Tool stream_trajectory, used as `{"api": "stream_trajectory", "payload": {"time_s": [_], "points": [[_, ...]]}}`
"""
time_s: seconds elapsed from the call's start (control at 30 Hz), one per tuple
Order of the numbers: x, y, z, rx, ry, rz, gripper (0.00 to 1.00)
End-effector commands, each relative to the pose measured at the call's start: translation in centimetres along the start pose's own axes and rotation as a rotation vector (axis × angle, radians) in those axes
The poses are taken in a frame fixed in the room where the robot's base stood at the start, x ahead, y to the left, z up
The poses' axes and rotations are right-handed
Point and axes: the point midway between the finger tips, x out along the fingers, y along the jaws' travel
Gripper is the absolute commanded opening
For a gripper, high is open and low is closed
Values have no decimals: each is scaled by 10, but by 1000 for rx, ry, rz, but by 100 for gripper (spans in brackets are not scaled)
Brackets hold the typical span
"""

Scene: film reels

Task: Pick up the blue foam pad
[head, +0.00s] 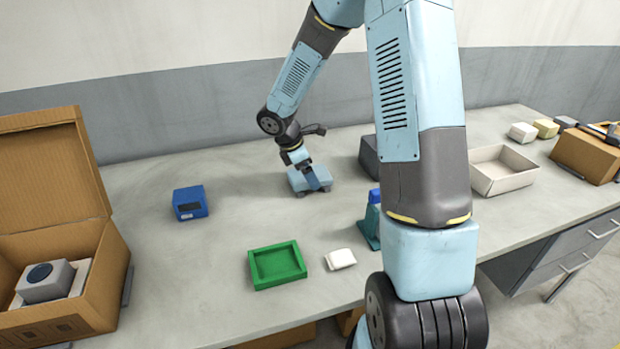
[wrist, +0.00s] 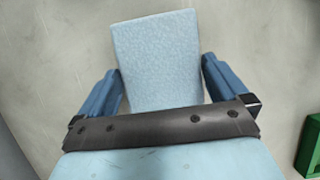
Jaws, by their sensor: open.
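The blue foam pad (wrist: 160,62) is a light blue, speckled rectangular block. In the wrist view it lies between the two blue fingers of my gripper (wrist: 162,88), with a gap visible at each side near the fingertips. My gripper is open, and its dark crossbar hides the near end of the pad. In the head view the pad (head: 297,181) lies on the grey bench, with my gripper (head: 316,183) directly over it and partly covering it. I cannot tell whether the fingers touch the bench.
A green tray (head: 277,266), a white block (head: 340,259) and a blue box (head: 190,203) lie nearby on the bench. A dark grey box (head: 369,154) stands to the right of the pad. An open cardboard box (head: 100,275) is at left.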

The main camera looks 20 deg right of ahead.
Motion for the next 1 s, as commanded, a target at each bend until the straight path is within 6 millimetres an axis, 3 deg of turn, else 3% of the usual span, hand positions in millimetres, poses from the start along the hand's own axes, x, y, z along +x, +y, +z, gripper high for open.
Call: {"api": "stream_trajectory", "payload": {"time_s": [0.17, 0.53, 0.83, 1.0], "points": [[0, 0, 0, 0, 0, 0, 99], [0, 0, 0, -1, 0, 1, 64], [-3, 0, 1, -1, 0, 1, 64], [-20, 1, 8, 1, 0, 4, 64]]}}
